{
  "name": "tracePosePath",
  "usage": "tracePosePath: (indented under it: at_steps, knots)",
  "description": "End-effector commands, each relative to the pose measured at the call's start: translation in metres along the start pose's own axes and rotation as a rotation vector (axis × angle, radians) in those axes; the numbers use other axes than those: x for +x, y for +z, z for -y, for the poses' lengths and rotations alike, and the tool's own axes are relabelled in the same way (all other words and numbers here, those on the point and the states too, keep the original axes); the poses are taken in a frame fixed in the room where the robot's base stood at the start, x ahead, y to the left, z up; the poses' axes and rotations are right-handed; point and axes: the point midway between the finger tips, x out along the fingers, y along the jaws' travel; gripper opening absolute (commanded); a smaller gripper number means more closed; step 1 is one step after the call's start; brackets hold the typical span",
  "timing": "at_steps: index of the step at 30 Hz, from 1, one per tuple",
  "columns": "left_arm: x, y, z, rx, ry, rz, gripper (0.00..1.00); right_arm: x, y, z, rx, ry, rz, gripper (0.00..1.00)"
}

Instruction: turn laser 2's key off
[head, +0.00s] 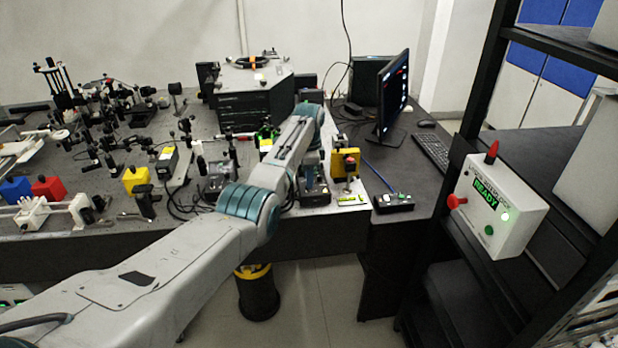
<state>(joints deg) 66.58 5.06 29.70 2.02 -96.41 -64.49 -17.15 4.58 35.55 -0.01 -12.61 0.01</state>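My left arm reaches from the lower left over the bench's front edge. Its wrist is above a small dark control box (314,194) near the front edge. My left gripper (311,163) points down just over or behind this box. Its fingers are small and dark here, so I cannot tell whether they are open or touch anything. A second dark box (217,184) stands further left, partly behind my arm. I cannot read any label that marks laser 2, and I cannot make out a key or its position. My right gripper is not in view.
A yellow-fronted device (346,163) stands close right of my wrist. A black switch box (393,203) lies further right, near the monitor (394,95). A white READY box (493,207) is on the black rack at right. Crowded optics fill the bench's left side.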

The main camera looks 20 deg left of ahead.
Motion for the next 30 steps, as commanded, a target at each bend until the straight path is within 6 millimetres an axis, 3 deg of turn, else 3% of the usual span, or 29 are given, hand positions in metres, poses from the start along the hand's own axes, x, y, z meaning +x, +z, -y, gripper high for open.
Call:
tracePosePath:
  at_steps: [6, 15, 20, 30]
  knots:
    - [0.019, 0.000, 0.000, 0.000, 0.000, 0.000, 0.28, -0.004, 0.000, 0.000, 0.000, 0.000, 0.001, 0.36]
    - [0.021, 0.000, 0.000, 0.000, -0.001, -0.001, 0.28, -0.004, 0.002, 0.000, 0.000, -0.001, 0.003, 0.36]
    - [0.021, 0.000, 0.000, 0.000, -0.001, -0.001, 0.00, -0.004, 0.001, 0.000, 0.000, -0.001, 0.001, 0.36]
    - [0.020, 0.000, 0.001, -0.017, -0.002, 0.000, 0.00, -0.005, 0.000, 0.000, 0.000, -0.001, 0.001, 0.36]
